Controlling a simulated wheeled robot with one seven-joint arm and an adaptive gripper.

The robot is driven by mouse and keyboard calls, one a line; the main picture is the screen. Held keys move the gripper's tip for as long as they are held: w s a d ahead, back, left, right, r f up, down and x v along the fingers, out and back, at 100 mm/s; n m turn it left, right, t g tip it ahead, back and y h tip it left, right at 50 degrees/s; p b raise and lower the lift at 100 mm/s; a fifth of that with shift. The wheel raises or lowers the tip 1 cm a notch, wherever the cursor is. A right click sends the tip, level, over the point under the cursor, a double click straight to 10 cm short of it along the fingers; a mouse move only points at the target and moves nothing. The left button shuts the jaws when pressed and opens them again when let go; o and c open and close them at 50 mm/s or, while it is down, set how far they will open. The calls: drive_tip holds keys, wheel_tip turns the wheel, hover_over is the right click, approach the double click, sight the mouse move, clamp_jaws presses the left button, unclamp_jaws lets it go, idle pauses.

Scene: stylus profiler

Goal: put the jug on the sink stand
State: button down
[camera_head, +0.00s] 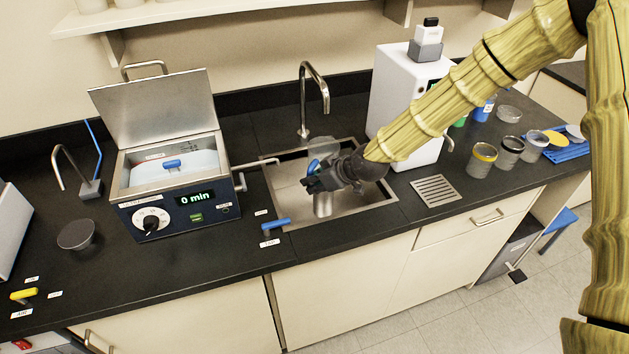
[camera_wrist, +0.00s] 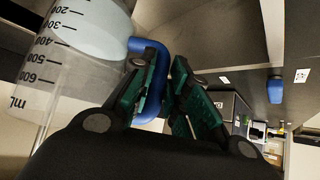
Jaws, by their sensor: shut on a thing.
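The jug (camera_head: 323,146) is a clear vessel with a blue handle, over the sink (camera_head: 378,204). In the wrist view the jug (camera_wrist: 75,55) fills the upper left, tilted in the picture, with mL marks and what looks like pale liquid. My gripper (camera_head: 318,184) is shut on its blue handle; in the wrist view the green-padded fingers (camera_wrist: 165,90) close around the handle. A short metal cylinder (camera_head: 323,206), perhaps the sink stand, shows in the sink just below my gripper. My gripper hides part of the jug, and I cannot tell the gap between jug and cylinder.
A tall tap (camera_head: 304,95) stands behind the sink. A bath with an open lid (camera_head: 160,105) is at the left, a white machine (camera_head: 395,95) at the right. A blue-handled lever (camera_head: 277,226) lies at the sink's front left. Several jars (camera_head: 481,160) stand farther right.

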drive_tip(key=shift+f, duration=0.45)
drive_tip(key=c, duration=1.4)
unclamp_jaws()
drive_tip(key=shift+o, duration=0.2)
drive_tip(key=b+v, duration=0.3)
drive_tip(key=v, duration=0.9)
